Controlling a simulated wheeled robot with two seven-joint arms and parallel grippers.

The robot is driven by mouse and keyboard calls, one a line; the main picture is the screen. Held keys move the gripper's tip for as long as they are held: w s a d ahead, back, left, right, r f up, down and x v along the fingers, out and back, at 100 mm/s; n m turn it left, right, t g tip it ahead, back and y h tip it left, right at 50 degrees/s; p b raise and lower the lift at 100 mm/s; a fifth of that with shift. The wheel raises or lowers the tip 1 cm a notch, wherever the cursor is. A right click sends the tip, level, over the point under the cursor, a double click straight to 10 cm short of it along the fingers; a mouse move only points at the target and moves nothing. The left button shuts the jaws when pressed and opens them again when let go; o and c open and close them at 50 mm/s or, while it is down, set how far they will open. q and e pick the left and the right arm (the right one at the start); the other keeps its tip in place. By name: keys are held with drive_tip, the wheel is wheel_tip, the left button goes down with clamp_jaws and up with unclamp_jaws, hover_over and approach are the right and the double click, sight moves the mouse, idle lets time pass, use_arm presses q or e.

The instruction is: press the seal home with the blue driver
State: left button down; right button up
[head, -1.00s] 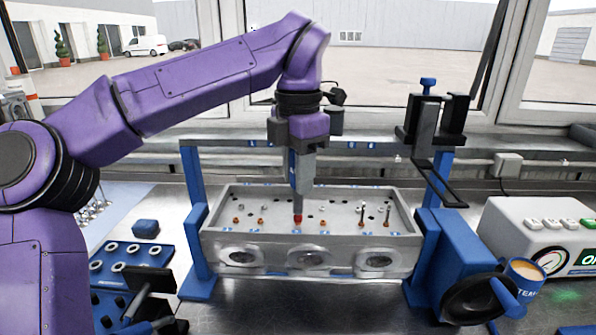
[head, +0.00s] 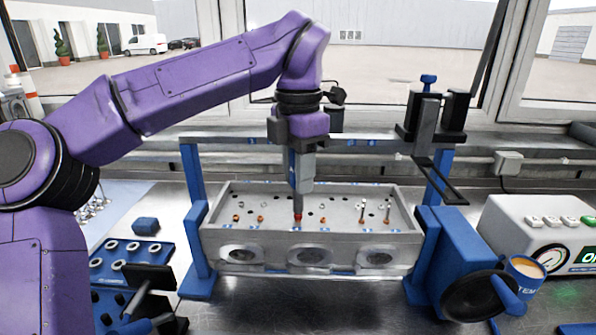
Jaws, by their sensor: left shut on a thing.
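My left gripper (head: 301,180) comes down from above over the middle of the metal cylinder head (head: 222,240). It is shut on the blue driver (head: 298,204), which stands upright and is mostly hidden by the gripper. The driver's lower end is at a small red-orange seal (head: 298,217) in the row along the front of the head's top. I cannot tell whether the seal is fully seated. Other small orange seals (head: 260,218) sit in the same row. My right gripper is not in view.
The head hangs between blue stand posts (head: 193,180), with a black handwheel (head: 474,300) at right. A blue parts tray (head: 128,255) and a black bracket (head: 150,280) are at left. A mug (head: 524,275) and a white gauge box (head: 545,230) stand at right.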

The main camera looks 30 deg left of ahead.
use_arm(q)
drive_tip(key=shift+f, duration=0.35)
idle(0.5)
drive_tip(key=shift+r, duration=0.2)
idle(0.4)
drive_tip(key=shift+r+p, duration=2.9)
drive_tip(key=shift+p, duration=0.25)
wheel_tip(320, 180, up, 3)
drive_tip(key=p, duration=0.3)
drive_tip(key=shift+r+p, duration=0.15)
drive_tip(key=shift+p, duration=0.15)
drive_tip(key=shift+s, duration=0.1)
